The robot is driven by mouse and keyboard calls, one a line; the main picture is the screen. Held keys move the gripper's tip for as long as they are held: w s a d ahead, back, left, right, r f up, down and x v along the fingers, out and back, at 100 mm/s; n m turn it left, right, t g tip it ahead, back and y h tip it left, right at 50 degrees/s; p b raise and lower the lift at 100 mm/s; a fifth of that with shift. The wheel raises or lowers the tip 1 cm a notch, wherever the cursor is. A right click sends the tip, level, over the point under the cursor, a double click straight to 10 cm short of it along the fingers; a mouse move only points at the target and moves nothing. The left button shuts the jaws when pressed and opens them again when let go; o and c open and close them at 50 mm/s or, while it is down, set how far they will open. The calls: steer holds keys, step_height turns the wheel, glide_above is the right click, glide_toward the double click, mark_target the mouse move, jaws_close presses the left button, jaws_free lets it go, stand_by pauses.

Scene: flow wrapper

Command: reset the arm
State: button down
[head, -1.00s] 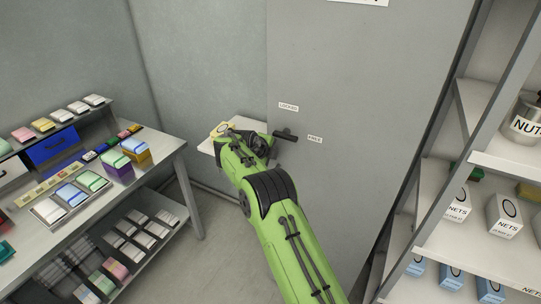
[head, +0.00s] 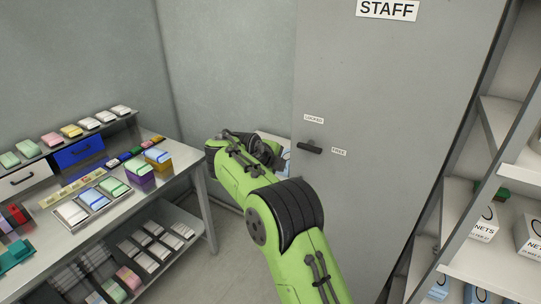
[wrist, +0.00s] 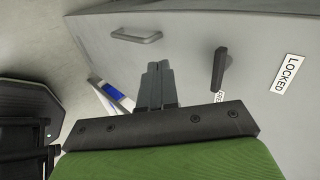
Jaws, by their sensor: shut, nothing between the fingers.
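My green arm reaches forward from the bottom of the head view, and its far end folds toward the left. In the wrist view my gripper (wrist: 160,72) shows with its two dark fingers together, shut and empty. It is in front of the grey staff door (head: 400,130), apart from the dark door handle (wrist: 219,68). The handle also shows in the head view (head: 309,147), just right of my arm's end, between the labels LOCKED (head: 314,119) and FREE (head: 339,152). My gripper's fingers are hidden behind the arm in the head view.
A metal table (head: 180,165) with stacked coloured packs and a blue drawer (head: 79,153) stands at the left. Shelves (head: 500,262) with boxes labelled NETS stand close on the right. A small light surface (head: 272,137) shows partly behind my arm.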

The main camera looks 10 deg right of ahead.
steer(key=s+r+n+y, duration=0.1)
steer(key=s+r+n, duration=0.35)
steer(key=s, duration=0.25)
steer(key=s+d+r+n+y, duration=0.1)
steer(key=s+r+n, duration=0.2)
steer(key=s+n, duration=0.25)
steer(key=s+r+n+y, duration=0.25)
steer(key=s+n, duration=0.25)
steer(key=s, duration=0.3)
steer(key=s+a+f+n, duration=0.1)
steer(key=s+f+n, duration=0.1)
steer(key=s+n, duration=0.2)
steer(key=s+a+f+n+y, duration=0.1)
steer(key=s+f+n, duration=0.2)
steer(key=s, duration=0.7)
steer(key=s+a+f+n+g+y, duration=0.1)
steer(key=s+f+n, duration=0.1)
steer(key=s+n, duration=0.2)
steer(key=s, duration=0.2)
steer(key=shift+s+a+f+n, duration=0.2)
steer(key=shift+s+n, duration=0.1)
steer(key=shift+s, duration=0.1)
